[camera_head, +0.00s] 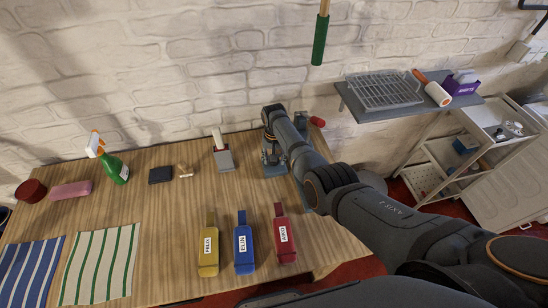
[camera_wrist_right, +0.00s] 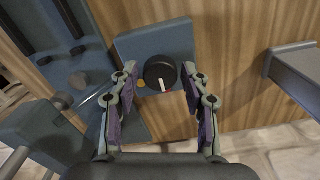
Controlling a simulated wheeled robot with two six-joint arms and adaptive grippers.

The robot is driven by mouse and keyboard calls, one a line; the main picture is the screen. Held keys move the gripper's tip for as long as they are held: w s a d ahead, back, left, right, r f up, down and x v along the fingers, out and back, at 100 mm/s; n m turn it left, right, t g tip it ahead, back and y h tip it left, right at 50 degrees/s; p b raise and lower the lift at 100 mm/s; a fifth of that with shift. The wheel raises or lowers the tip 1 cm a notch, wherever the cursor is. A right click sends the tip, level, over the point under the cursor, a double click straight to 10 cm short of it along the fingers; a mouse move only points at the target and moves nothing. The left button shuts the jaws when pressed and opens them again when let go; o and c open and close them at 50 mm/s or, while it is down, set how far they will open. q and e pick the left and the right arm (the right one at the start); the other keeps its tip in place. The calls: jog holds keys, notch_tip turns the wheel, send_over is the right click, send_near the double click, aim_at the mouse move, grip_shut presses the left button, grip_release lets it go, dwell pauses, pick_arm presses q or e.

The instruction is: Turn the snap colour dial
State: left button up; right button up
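The dial (camera_wrist_right: 160,70) is a round black knob with a white pointer mark, on a blue-grey plate (camera_wrist_right: 185,35) in the right wrist view. The white mark faces the lower edge of that picture, and a small orange dot (camera_wrist_right: 140,84) lies beside the knob on its left. My right gripper (camera_wrist_right: 160,78) is open, one finger on each side of the knob, with a gap visible on both sides. In the head view my right gripper (camera_head: 270,156) points down at the table's back, and its arm hides the dial. My left gripper is not in view.
The wooden table (camera_head: 155,220) holds yellow (camera_head: 209,256), blue (camera_head: 243,257) and red (camera_head: 284,240) name-tagged items near the arm. A grey block (camera_head: 224,159) stands left of the gripper. A wall shelf (camera_head: 385,113) with a wire rack is at right. A brick wall stands behind.

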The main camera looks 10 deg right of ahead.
jog(key=shift+o, duration=0.7)
jog(key=shift+w, duration=0.1)
jog(key=shift+r, duration=0.25)
notch_tip(320, 180, up, 12)
jog(key=shift+f, duration=0.2)
jog(key=shift+f, duration=0.1)
